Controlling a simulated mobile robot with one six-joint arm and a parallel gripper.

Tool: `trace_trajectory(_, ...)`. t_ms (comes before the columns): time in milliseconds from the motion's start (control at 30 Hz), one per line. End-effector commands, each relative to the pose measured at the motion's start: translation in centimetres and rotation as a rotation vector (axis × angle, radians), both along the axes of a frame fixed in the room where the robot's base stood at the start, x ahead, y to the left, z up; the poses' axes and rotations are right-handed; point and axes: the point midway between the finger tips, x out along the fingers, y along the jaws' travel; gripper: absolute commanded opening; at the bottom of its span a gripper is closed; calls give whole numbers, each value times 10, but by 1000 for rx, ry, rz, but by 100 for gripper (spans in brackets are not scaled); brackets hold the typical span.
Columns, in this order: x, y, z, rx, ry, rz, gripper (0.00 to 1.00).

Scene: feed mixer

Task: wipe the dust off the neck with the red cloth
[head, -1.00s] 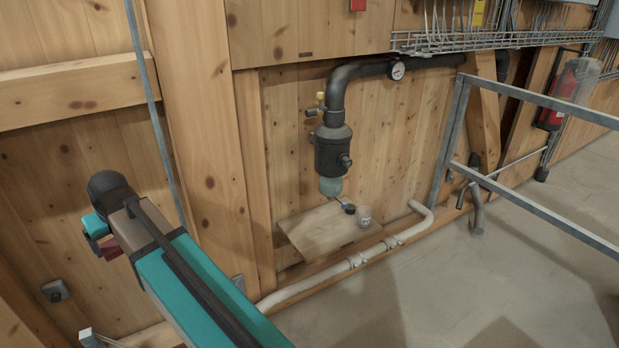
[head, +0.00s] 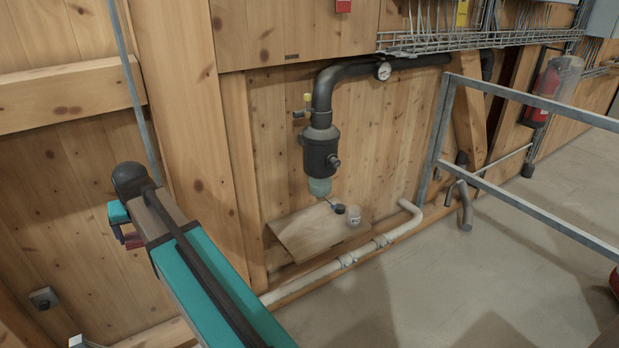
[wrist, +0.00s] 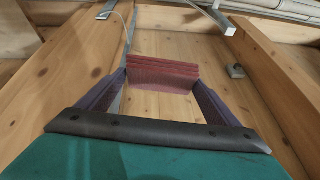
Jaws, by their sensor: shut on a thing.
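The red cloth (wrist: 163,74) is a folded, ridged dark red piece between the two fingers of my gripper (wrist: 164,82) in the wrist view. The gripper is shut on it. In the head view the gripper (head: 127,236) is at the left, partly hidden behind my arm, with a bit of red showing. The likely neck is the pale greenish piece (head: 320,187) under the black valve body (head: 321,152) on the wall pipe. The gripper is well to the left of it, not touching. Dust on it is too small to tell.
A wooden post (head: 190,130) stands between gripper and valve. A metal rail frame (head: 530,105) is at right. Floor is open.

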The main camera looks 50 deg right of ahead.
Motion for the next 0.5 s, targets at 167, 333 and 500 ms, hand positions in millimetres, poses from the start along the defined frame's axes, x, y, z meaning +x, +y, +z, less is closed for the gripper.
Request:
trace_trajectory(167, -9, -57, -7, 100, 33, -224, 67)
trace_trajectory(333, -21, -100, -14, 200, 47, -408, 67)
trace_trajectory(500, -33, -136, -19, 295, 44, -561, 67)
